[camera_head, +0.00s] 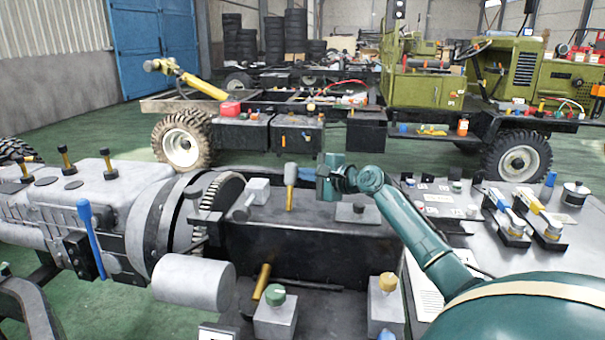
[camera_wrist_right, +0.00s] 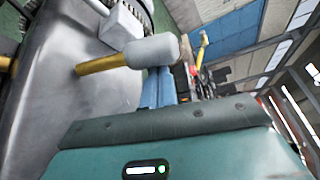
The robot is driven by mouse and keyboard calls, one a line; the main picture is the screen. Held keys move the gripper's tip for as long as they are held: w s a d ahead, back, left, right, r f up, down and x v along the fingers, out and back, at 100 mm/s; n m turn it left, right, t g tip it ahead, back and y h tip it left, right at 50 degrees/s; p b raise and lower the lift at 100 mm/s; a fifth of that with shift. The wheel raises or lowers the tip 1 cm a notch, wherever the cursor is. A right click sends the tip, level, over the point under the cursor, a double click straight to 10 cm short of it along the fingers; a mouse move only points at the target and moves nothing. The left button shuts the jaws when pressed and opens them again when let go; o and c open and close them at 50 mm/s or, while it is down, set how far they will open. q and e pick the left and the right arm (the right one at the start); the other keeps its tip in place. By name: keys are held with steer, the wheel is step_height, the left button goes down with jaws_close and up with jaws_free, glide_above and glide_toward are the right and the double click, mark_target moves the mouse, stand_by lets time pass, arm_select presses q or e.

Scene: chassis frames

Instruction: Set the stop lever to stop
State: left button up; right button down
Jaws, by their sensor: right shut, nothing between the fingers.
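No readable label shows which lever is the stop lever. A lever with a yellow stem and a grey cylindrical head (camera_head: 291,174) stands upright on the dark housing in the middle of the head view. The same kind of lever shows large in the right wrist view (camera_wrist_right: 150,51). My right gripper (camera_head: 323,183) is shut and empty, just right of this lever in the head view. Its blue fingers (camera_wrist_right: 158,88) show beyond the lever head in the right wrist view; contact cannot be told. A blue-handled lever (camera_head: 91,236) is on the gearbox at left. My left gripper is not in view.
A grey block (camera_head: 257,190) sits left of the grey-headed lever. A yellow-handled lever (camera_head: 262,281) and a green-knobbed box (camera_head: 275,311) are in front. A bench (camera_head: 440,209) with switches and a pot (camera_head: 575,193) is at right. Green floor lies behind.

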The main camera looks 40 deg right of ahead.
steer(key=shift+w+a, duration=0.1)
steer(key=shift+w, duration=0.25)
steer(key=shift+s, duration=0.1)
